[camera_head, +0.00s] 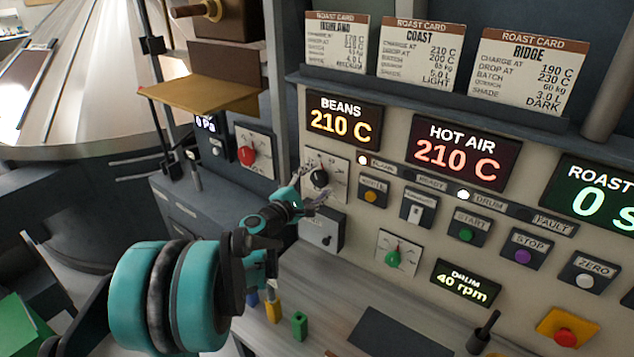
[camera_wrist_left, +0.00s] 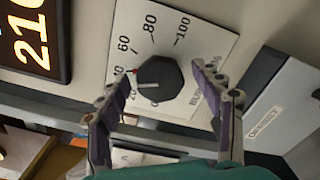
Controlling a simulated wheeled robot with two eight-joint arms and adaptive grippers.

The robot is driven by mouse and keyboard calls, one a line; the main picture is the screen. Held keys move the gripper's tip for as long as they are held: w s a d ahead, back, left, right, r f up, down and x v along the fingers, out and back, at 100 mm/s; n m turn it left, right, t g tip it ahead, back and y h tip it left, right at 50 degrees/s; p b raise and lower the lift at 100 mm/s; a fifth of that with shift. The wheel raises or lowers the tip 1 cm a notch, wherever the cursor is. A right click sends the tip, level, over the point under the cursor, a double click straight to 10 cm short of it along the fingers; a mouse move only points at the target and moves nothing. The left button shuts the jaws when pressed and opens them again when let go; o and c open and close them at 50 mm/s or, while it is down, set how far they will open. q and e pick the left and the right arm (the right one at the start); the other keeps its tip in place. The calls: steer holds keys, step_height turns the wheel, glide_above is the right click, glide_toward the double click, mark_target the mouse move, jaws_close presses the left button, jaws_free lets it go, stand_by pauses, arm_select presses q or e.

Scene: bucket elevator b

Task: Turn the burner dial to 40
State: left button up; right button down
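The burner dial is a black knob (camera_wrist_left: 160,80) on a white scale plate marked up to 100, partly labelled with a % sign. Its white pointer line faces left in the left wrist view, seemingly between the 20 and 40 marks; a small red mark sits near 40. The dial also shows in the head view (camera_head: 320,178). My left gripper (camera_wrist_left: 166,76) is open, with one finger on either side of the knob and visible gaps on both sides. In the head view the left gripper (camera_head: 308,196) is just below the dial. My right gripper is not in view.
A grey box (camera_head: 322,229) sits just below the dial. A red knob (camera_head: 246,155) is to the left, and the BEANS display (camera_head: 343,119) is above. A green-knobbed dial (camera_head: 394,258) is lower right. Small coloured blocks (camera_head: 299,325) stand on the counter below.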

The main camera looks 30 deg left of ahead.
arm_select(q)
steer(key=s, duration=1.2)
steer(key=shift+a, duration=0.45)
steer(key=s+d+f+m+g+h+b, duration=0.1)
steer(key=s+d+f+m+g, duration=0.3)
steer(key=d+m, duration=0.45)
steer(key=s+d+f+m+g+h+b, duration=0.15)
steer(key=d+f+m+g, duration=0.45)
steer(key=d, duration=0.6)
steer(key=s+d+f+m+y+b, duration=0.1)
steer(key=s+d+f+m+y, duration=0.1)
steer(key=s+f+m, duration=0.4)
steer(key=shift+s+f+m+g+y+b, duration=0.15)
steer(key=shift+s+m+g+y+b, duration=0.25)
steer(key=shift+s+m+y, duration=1.3)
